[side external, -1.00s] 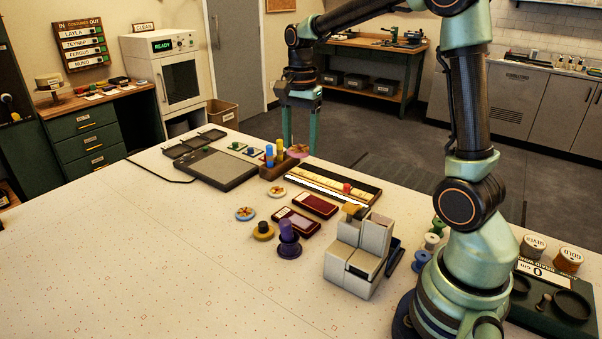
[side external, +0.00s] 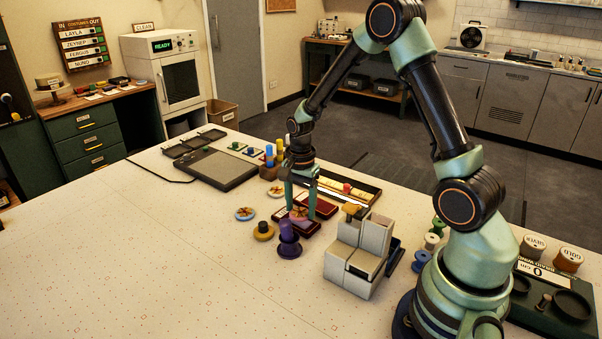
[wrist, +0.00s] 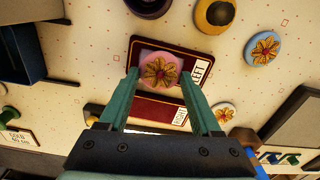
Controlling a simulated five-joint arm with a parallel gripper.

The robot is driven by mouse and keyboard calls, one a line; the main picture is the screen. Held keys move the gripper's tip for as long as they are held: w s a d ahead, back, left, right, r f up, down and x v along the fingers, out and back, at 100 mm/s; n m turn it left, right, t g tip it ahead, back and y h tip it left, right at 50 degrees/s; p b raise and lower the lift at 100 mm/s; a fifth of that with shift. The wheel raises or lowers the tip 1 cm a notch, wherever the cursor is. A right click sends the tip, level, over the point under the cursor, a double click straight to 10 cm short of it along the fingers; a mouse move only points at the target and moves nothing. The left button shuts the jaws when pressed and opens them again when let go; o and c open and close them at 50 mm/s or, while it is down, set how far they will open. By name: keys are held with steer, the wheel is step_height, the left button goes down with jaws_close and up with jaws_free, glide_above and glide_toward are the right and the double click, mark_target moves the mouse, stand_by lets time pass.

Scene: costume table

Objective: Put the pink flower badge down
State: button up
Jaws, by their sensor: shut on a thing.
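The pink flower badge (wrist: 160,70), round with a yellow-brown flower, is between the fingertips of my gripper (wrist: 160,74), which is shut on it. In the side view, my gripper (side external: 301,213) points down with the badge (side external: 299,214) over the nearer dark red pad (side external: 306,229). The wrist view shows this pad (wrist: 205,47) marked LEFT behind the badge. I cannot tell whether the badge touches the pad. A second dark red pad (wrist: 150,109), marked RIGHT, lies beside it, partly hidden by my fingers.
A blue flower badge (side external: 245,214) and a cream one (side external: 276,191) lie to the left. A grey block device (side external: 358,258) stands to the right. The table's front left is clear.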

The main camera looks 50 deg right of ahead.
mark_target(300, 210)
steer(key=shift+f, duration=0.75)
steer(key=shift+f, duration=0.15)
steer(key=o, duration=1.3)
step_height(300, 210, up, 12)
steer(key=f, duration=0.1)
steer(key=shift+s+a+r+n+t, duration=0.95)
steer(key=shift+s+a+r+n, duration=1)
steer(key=shift+n, duration=0.85)
steer(key=shift+s+a+r+n+t, duration=0.9)
steer(key=shift+s+a+r+n, duration=1)
steer(key=shift+n, duration=0.9)
steer(key=shift+s+a+r+n+t, duration=0.95)
steer(key=shift+s+a+r+n, duration=0.65)
steer(key=shift+r+n, duration=0.95)
